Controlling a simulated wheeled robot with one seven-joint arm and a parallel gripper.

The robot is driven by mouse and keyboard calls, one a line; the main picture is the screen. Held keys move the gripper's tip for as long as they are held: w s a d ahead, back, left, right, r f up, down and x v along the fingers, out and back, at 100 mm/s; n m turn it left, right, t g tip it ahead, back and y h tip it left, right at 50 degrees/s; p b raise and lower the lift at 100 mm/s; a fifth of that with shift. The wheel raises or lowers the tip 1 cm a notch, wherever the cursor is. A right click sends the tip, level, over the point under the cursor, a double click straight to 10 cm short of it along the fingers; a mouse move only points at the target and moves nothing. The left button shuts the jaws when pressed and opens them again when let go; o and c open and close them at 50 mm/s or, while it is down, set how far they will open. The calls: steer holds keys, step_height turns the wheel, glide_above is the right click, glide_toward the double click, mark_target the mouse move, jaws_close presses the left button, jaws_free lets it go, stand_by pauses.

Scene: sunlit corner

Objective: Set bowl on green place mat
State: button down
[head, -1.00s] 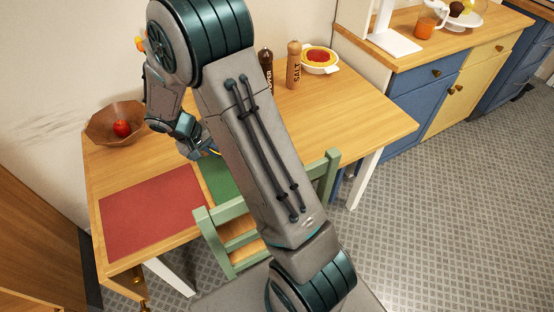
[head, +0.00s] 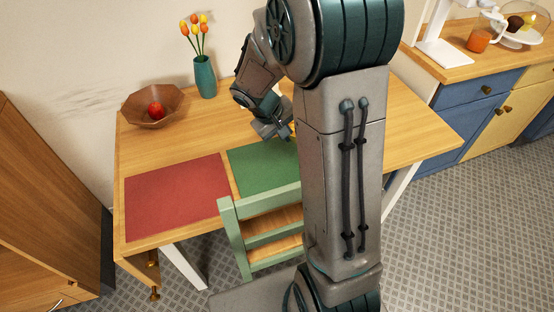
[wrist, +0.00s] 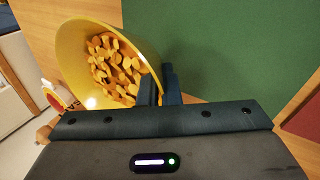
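A yellow bowl (wrist: 72,40) full of orange-brown chunks fills the upper left of the wrist view. My gripper (wrist: 160,84) has its two dark fingers on either side of the bowl's near right rim and appears shut on it. The green place mat (wrist: 215,45) lies to the right of the bowl in the wrist view. In the head view the mat (head: 265,170) is on the table behind the green chair, and my gripper (head: 287,133) is over its far right edge. My arm hides the bowl there. Its height above the table is unclear.
A red place mat (head: 175,190) lies left of the green one. A wooden bowl (head: 140,108) with a red apple and a teal tulip vase (head: 205,78) stand at the back. A green chair (head: 265,225) is at the front edge. The green mat's visible part is bare.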

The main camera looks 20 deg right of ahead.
steer(key=s+a+f, duration=0.1)
steer(key=a, duration=0.1)
steer(key=s+a+f, duration=0.1)
steer(key=shift+s+a+f, duration=0.15)
steer(key=shift+a+f, duration=0.2)
steer(key=shift+f, duration=0.05)
steer(key=shift+f+b, duration=0.3)
steer(key=shift+f, duration=1.6)
steer(key=shift+f, duration=0.15)
steer(key=c, duration=1.6)
jaws_free()
steer(key=shift+c, duration=0.2)
